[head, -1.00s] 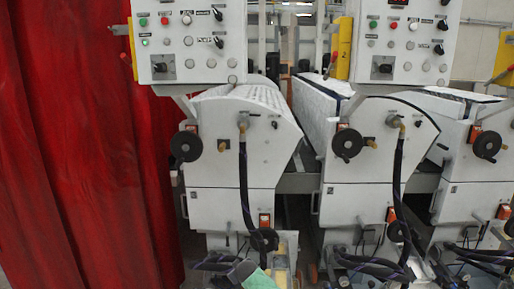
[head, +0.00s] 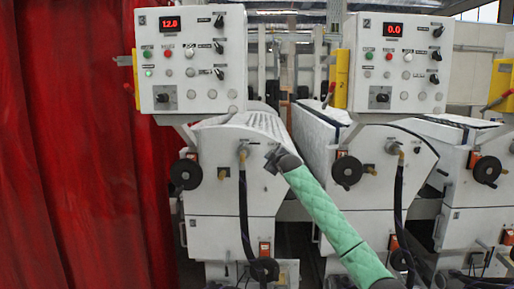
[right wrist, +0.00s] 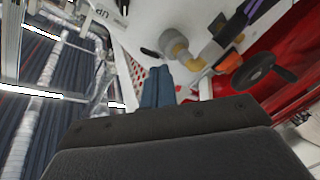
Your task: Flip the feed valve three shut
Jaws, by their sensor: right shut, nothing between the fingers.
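The machine on the left, under the panel marked 3 (head: 192,60), has a brass hose fitting (head: 242,151) on its white side plate. The fitting also shows in the right wrist view (right wrist: 176,44), as does a small dark part (right wrist: 151,52) beside it. I cannot tell which part is the valve's handle or how it stands. My right gripper (head: 271,160) is just right of the fitting, in front of the plate. Its blue fingers (right wrist: 157,86) are together and empty, pointing at the plate below the fitting in the wrist view. My left gripper is not in view.
A black handwheel (head: 186,174) is left of the fitting, and a dark hose (head: 244,215) hangs below it. The panel overhangs above. A second machine (head: 362,205) stands close on the right. A red curtain (head: 70,150) fills the left.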

